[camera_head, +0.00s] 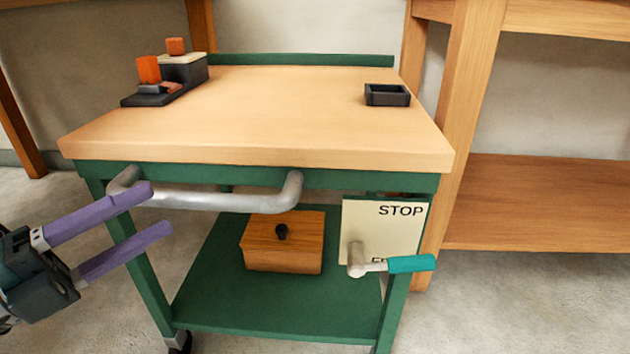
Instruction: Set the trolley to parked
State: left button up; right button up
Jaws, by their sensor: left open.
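The trolley (250,130) has a pale wooden top and a green frame, and stands in the middle of the head view. A cream panel (372,222) at its front right reads STOP at the top. A lower label is mostly hidden behind a lever. The lever's grey arm leads to a teal grip (411,263) that points right, nearly level. A grey push bar (220,201) runs along the front. My left gripper (161,209) is open with two purple fingers, at the left end of the bar. The upper fingertip overlaps the bar in the picture; I cannot tell if they touch. My right gripper is out of view.
A black holder with orange items (163,86) stands at the back left of the top. A small black tray (387,95) is at the back right. A wooden box (284,243) sits on the lower shelf. A wooden shelf unit (540,205) stands close on the right.

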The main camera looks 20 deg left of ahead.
pick_arm(q)
jog(key=shift+f, duration=0.7)
jog(key=b+x, duration=0.2)
jog(key=x, duration=0.7)
jog(key=shift+w+d+r, duration=0.2)
jog(key=shift+w+d, duration=0.05)
jog(key=shift+d, duration=0.05)
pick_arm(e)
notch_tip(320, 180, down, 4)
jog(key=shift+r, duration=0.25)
pick_arm(q)
grip_shut()
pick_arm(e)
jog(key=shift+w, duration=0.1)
